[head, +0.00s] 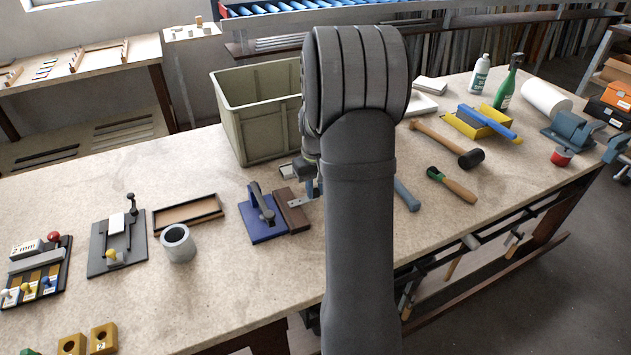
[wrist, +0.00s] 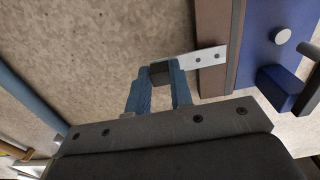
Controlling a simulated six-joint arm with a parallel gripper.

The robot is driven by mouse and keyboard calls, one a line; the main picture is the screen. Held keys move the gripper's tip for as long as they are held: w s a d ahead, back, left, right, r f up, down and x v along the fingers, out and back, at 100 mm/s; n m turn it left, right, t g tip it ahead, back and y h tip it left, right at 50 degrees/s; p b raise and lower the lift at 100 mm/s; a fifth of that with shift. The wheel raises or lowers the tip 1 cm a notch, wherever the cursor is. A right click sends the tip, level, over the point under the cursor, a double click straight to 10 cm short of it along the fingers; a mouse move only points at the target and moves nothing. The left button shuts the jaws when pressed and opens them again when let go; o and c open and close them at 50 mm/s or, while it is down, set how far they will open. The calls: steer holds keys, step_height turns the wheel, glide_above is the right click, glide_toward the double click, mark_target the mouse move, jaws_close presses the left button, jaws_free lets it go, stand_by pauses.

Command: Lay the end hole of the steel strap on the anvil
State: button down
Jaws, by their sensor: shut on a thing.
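The steel strap (wrist: 207,58) is a thin pale metal strip with holes, seen in the wrist view and partly in the head view (head: 297,202). My gripper (wrist: 161,74) has blue fingers and is shut on the strap's near end, with a dark piece between the fingers. The strap's free end reaches over the brown block (wrist: 216,28); I cannot tell if it touches. A round silver stud, seemingly the anvil (wrist: 282,36), stands on the blue plate (wrist: 252,32) beyond the block, apart from the strap's end. In the head view my arm mostly hides my gripper (head: 312,187).
A dark lever (head: 262,203) stands on the blue plate. A grey-green crate (head: 262,145) stands behind.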

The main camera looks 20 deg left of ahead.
steer(key=shift+s+a, duration=3)
steer(key=shift+f, duration=0.35)
steer(key=c, duration=1.2)
jaws_free()
step_height(320, 180, up, 17)
steer(key=shift+r, duration=0.2)
